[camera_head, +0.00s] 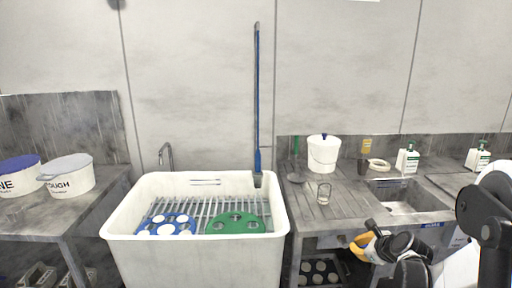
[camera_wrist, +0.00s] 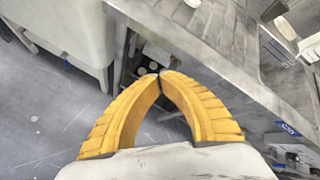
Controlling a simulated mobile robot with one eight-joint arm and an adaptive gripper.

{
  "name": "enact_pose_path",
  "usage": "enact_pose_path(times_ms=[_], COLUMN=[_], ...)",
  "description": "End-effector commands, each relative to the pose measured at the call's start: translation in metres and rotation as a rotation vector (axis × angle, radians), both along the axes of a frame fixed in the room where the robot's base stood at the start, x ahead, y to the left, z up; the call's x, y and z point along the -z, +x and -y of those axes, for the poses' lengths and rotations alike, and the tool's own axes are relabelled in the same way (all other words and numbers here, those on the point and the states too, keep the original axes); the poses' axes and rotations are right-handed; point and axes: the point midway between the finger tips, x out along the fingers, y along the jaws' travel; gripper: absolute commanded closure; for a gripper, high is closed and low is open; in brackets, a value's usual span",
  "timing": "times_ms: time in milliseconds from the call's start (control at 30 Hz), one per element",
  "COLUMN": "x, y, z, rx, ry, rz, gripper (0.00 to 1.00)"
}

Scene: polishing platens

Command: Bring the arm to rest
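My gripper (camera_head: 364,240) shows at the lower right in the head view, in front of the right-hand counter. In the wrist view its two yellow fingers (camera_wrist: 159,76) arch inward and their tips meet. Nothing is visible between the fingers. My dark and white arm reaches in from the right edge of the head view. The gripper appears apart from the counter and the tub.
A white tub (camera_head: 200,256) holds a blue platen (camera_head: 155,231) and a green platen (camera_head: 214,227) on a rack. A steel counter (camera_head: 335,212) with a sink (camera_head: 405,204) carries a white bucket (camera_head: 323,160) and a wire holder (camera_head: 323,194). Labelled tubs (camera_head: 66,181) stand left.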

Motion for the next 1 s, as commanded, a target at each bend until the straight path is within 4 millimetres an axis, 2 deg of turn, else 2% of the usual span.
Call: enact_pose_path(times_ms=[33,200,300,433,567,700,833,1000], x=[-0.021,-0.076,-0.100,-0.122,-0.134,-0.135,-0.131,-0.126], y=[-0.012,-0.060,-0.096,-0.148,-0.203,-0.258,-0.294,-0.316], z=[-0.018,-0.065,-0.090,-0.116,-0.136,-0.149,-0.153,-0.154], rx=[-0.085,-0.393,-0.582,-0.832,-1.090,-1.355,-1.545,-1.672], ry=[-0.097,-0.446,-0.646,-0.900,-1.149,-1.392,-1.558,-1.666], rz=[-0.005,-0.013,-0.015,-0.012,-0.004,0.008,0.019,0.026], gripper=[1.00,1.00,1.00,1.00,1.00,1.00,1.00,1.00])
